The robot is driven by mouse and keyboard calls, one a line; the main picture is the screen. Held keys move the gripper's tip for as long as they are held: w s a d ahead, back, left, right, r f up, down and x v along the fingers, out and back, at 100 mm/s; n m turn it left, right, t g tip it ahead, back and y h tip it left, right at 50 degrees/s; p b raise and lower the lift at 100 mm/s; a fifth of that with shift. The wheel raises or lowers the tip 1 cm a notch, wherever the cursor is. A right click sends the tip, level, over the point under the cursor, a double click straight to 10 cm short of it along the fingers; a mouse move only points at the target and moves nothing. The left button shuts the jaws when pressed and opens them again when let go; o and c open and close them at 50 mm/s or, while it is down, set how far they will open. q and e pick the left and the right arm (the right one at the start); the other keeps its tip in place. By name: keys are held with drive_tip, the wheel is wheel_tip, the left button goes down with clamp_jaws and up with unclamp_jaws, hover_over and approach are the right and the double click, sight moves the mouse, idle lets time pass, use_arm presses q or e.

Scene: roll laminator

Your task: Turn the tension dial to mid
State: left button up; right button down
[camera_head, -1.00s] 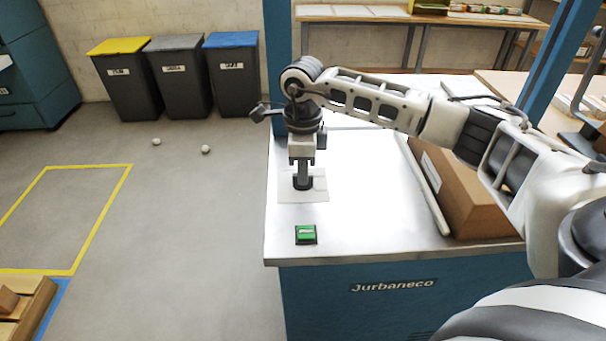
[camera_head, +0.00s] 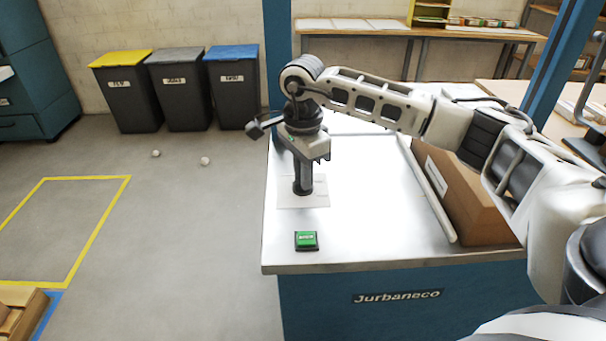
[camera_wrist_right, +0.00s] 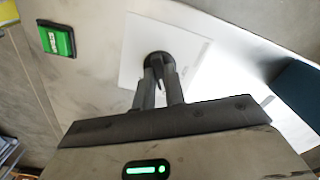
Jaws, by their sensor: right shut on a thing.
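The tension dial is a small dark round knob (camera_wrist_right: 157,58) on a white square plate (camera_wrist_right: 135,45) set in the bench top. In the head view the dial (camera_head: 303,191) is mostly covered by the gripper, and its pointer and the plate's marks cannot be read. My right gripper (camera_head: 303,178) points straight down over the plate (camera_head: 320,198). In the right wrist view its two dark fingers (camera_wrist_right: 159,72) are closed on the knob from both sides. My left gripper is not in view.
A green button (camera_head: 306,240) sits in front of the plate near the bench's front edge. A long pale bar (camera_head: 428,188) and a brown cardboard box (camera_head: 468,205) lie to the right. The bench top (camera_head: 375,230) between is bare. Bins (camera_head: 182,95) stand far behind left.

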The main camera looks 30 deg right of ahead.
drive_tip(key=shift+r, duration=0.15)
drive_tip(key=c, duration=1.5)
unclamp_jaws()
drive_tip(key=shift+o, duration=0.2)
wheel_tip(320, 180, up, 16)
